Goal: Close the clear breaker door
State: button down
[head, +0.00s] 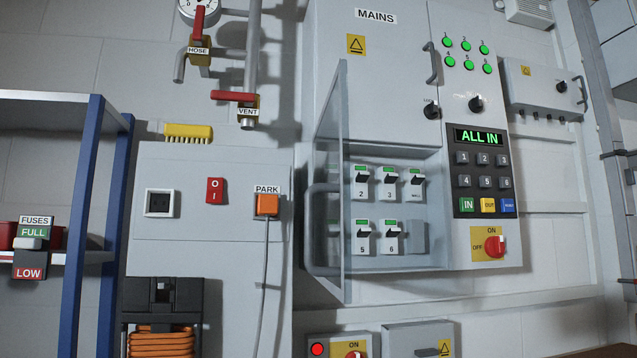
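The clear breaker door (329,150) is a see-through panel on the left side of the grey MAINS cabinet (385,70). It stands open, swung out from the breaker recess and seen nearly edge-on. A grey bar handle (308,225) is on it. Behind and to its right, the recess shows several white breakers with black levers, among them breaker 2 (361,181) and breaker 5 (362,236). A plain grey block (415,237) fills the lower right place. My gripper is not in view.
Right of the recess are a keypad (484,170), a display reading "ALL IN" (479,137) and a red rotary switch (494,246). To the left, a grey panel holds an orange PARK plug (267,205) with a hanging cable. A blue-framed shelf (85,200) stands far left.

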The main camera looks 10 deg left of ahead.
aim_at(324, 249)
jog(key=z, duration=0.05)
jog(key=k, duration=0.25)
jog(key=u, duration=0.9)
jog(key=i, duration=0.5)
jog(key=z, duration=1.2)
jog(key=k, duration=1.1)
jog(key=u, duration=1.7)
jog(key=i, duration=0.5)
jog(key=z, duration=0.05)
